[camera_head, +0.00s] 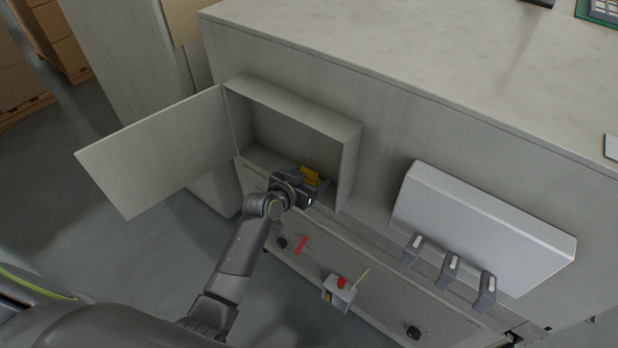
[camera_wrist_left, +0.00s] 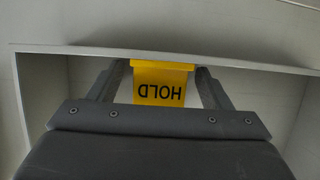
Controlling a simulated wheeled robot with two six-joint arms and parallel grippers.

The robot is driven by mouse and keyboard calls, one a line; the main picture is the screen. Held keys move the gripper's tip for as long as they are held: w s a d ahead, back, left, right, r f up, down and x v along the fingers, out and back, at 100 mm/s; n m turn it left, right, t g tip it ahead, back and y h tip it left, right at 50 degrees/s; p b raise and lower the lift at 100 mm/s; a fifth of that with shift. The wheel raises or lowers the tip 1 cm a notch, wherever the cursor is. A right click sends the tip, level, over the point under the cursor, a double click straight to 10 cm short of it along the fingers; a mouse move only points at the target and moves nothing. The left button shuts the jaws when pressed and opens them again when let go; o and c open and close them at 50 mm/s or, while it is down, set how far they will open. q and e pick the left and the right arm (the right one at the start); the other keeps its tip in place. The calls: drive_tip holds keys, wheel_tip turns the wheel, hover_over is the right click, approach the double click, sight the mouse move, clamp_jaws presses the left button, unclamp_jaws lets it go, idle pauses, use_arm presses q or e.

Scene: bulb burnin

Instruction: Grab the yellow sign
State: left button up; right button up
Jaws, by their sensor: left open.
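The yellow sign (camera_head: 310,175) stands inside an open wall box (camera_head: 352,150) in the head view, at the box's lower right part. In the left wrist view the sign (camera_wrist_left: 160,88) shows the word HOLD upside down. My left gripper (camera_head: 314,186) reaches into the box. In the left wrist view its two fingers (camera_wrist_left: 165,92) are open, one on each side of the sign, with small gaps showing. The lower part of the sign is hidden behind the gripper in the head view. My right gripper is not in view.
The box's door (camera_head: 160,150) hangs open to the left. A light sloped cover (camera_head: 485,230) with several grey handles below is at right. A small box with a red button (camera_head: 340,290) and a red bar (camera_head: 301,245) are below. A wide countertop (camera_head: 430,60) lies above.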

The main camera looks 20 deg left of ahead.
use_arm(q)
drive_tip(key=c, duration=1.1)
drive_tip(key=shift+r, duration=0.1)
